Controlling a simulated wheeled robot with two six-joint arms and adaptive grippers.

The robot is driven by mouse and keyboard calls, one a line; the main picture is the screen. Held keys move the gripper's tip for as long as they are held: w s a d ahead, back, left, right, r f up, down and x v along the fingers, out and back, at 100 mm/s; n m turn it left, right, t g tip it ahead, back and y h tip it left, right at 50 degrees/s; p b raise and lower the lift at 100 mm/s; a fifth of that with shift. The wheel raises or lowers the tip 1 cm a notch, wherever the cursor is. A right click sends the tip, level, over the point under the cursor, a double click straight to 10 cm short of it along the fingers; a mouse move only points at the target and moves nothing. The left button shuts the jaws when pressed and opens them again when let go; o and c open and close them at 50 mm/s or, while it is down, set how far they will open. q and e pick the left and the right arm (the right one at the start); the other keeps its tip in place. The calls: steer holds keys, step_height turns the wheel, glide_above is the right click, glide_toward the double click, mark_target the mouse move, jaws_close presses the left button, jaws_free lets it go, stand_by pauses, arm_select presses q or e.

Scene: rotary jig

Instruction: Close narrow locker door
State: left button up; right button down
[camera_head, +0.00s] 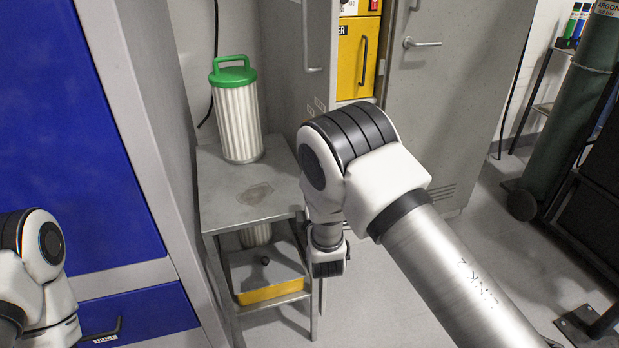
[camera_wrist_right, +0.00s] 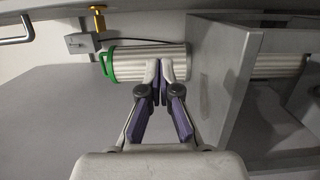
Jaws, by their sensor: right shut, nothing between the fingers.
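Grey lockers stand at the back in the head view. A grey door panel with an upright bar handle (camera_head: 313,42) is on the left. A grey door (camera_head: 455,90) with a lever handle (camera_head: 421,42) stands ajar on the right, and a gap between them shows a yellow interior. I cannot tell which is the narrow locker door. My right arm crosses in front of the lower lockers, hiding part of them. My right gripper (camera_wrist_right: 167,68) is shut and empty in the wrist view, in front of a white pleated filter (camera_wrist_right: 145,62). My left gripper is out of view.
The green-capped filter stands on a grey metal stand (camera_head: 225,195), close left of my right wrist. The stand's lower shelf holds a yellow-fronted tray (camera_head: 270,292). A blue cabinet (camera_head: 75,120) is at the left. A gas cylinder (camera_head: 575,120) stands right. Floor right of the stand is clear.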

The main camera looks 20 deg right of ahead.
steer(key=w, duration=0.5)
steer(key=w+d+p, duration=0.1)
steer(key=w, duration=0.2)
steer(key=shift+w+r, duration=0.1)
steer(key=shift+w, duration=0.1)
steer(key=d, duration=0.2)
steer(key=w+d+p, duration=0.1)
steer(key=d, duration=0.1)
steer(key=shift+d, duration=0.1)
steer(key=shift+w+d, duration=0.1)
